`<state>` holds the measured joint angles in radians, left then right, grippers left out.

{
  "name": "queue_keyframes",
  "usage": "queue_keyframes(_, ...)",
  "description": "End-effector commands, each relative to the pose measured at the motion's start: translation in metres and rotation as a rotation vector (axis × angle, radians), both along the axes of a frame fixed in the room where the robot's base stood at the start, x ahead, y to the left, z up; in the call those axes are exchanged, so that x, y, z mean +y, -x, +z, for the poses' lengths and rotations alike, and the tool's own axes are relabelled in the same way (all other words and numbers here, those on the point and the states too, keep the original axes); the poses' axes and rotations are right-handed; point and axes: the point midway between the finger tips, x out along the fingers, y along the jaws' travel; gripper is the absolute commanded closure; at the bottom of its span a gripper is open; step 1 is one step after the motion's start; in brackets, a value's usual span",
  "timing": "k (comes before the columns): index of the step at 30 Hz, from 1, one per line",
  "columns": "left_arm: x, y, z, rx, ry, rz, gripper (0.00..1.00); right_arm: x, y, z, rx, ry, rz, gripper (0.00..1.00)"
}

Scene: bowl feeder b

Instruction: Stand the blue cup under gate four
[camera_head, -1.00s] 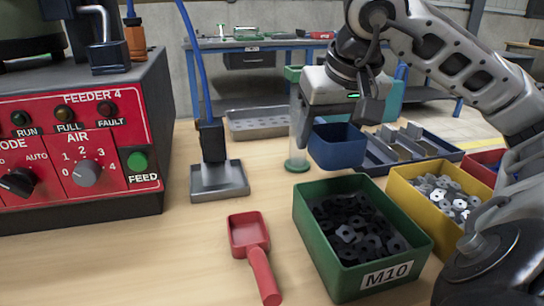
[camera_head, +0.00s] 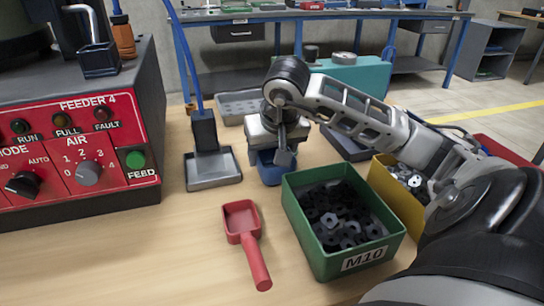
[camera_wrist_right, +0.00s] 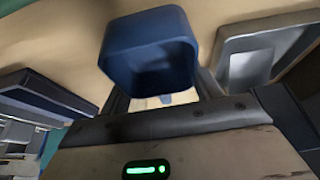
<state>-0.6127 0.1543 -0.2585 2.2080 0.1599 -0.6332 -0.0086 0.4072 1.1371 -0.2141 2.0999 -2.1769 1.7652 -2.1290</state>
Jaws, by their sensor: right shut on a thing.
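The blue cup (camera_head: 271,172) is upright, low over or on the bench, between the metal tray and the green bin; I cannot tell whether it touches the bench. My right gripper (camera_head: 275,152) is shut on it, with the arm hiding its upper part. In the right wrist view the cup (camera_wrist_right: 150,45) sits empty-looking between the fingers (camera_wrist_right: 165,97). The red panel marked FEEDER 4 (camera_head: 85,125) is at the left, with a small dark blue open box (camera_head: 100,62) on its top front. No gate labelled four is legible. My left gripper is out of view.
A metal tray (camera_head: 228,179) with a dark post (camera_head: 204,132) and blue hose stands left of the cup. A green M10 bin (camera_head: 292,208) is in front right, a yellow bin (camera_head: 383,190) beyond. A red scoop (camera_head: 242,222) lies in front. The front left bench is clear.

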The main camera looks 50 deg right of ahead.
Motion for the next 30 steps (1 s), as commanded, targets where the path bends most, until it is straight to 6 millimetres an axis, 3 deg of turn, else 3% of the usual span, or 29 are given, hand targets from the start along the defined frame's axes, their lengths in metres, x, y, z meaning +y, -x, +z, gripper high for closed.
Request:
queue_keyframes(15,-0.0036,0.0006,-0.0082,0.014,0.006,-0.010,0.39,-0.0004,-0.0001,-0.0096,-0.003,0.001,0.000,0.76)
queue_keyframes(16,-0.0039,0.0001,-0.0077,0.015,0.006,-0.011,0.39,-0.0002,0.0000,-0.0094,-0.002,0.000,0.000,0.31)
queue_keyframes(18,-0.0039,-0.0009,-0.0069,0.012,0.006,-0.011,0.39,-0.0002,0.0000,-0.0091,-0.001,0.000,0.000,0.15)
queue_keyframes(30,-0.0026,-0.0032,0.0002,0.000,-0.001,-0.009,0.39,0.0002,0.0009,-0.0005,-0.004,0.001,0.000,0.15)
